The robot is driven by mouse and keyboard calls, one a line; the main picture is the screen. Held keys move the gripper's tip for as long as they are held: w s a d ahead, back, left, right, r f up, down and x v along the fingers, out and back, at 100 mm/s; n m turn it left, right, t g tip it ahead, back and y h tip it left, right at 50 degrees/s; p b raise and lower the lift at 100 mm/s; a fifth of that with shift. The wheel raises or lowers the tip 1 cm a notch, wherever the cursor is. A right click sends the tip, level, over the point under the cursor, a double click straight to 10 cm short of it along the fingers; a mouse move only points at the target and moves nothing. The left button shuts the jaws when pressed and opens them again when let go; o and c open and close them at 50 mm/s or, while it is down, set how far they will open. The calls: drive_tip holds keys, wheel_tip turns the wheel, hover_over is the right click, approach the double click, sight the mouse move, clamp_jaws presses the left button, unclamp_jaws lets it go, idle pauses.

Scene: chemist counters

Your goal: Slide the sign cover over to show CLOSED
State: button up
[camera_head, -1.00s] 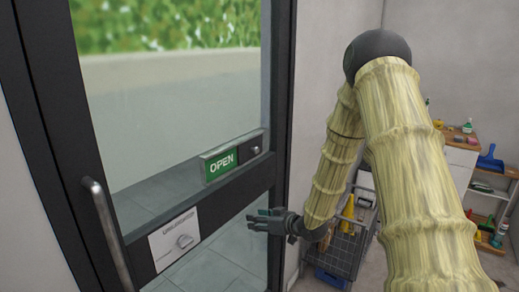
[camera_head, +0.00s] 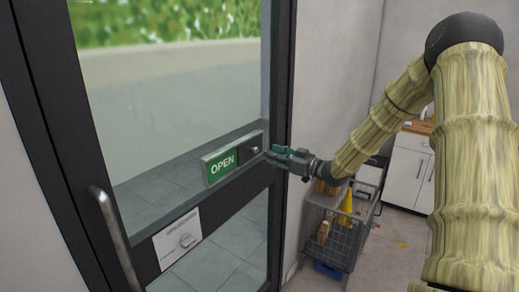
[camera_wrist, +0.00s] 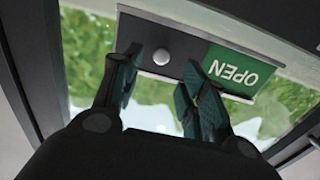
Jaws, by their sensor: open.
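The sign on the glass door shows a green OPEN panel (camera_head: 222,166) on its left. A dark sliding cover with a round silver knob (camera_head: 254,150) sits on its right half. In the wrist view the sign appears upside down, with the OPEN panel (camera_wrist: 235,72) at the right and the knob (camera_wrist: 161,56) near the middle. My gripper (camera_head: 272,153) is open, just right of the cover, fingers pointing at the sign. In the wrist view my gripper's fingertips (camera_wrist: 160,70) lie on either side of the knob, apart from each other. Whether they touch the cover I cannot tell.
A wire cart (camera_head: 338,232) holding bottles stands right of the door frame.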

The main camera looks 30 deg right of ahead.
sight(258, 150)
drive_tip(key=shift+p+x, duration=1)
drive_tip(key=shift+x, duration=2.45)
drive_tip(key=shift+c, duration=0.4)
clamp_jaws()
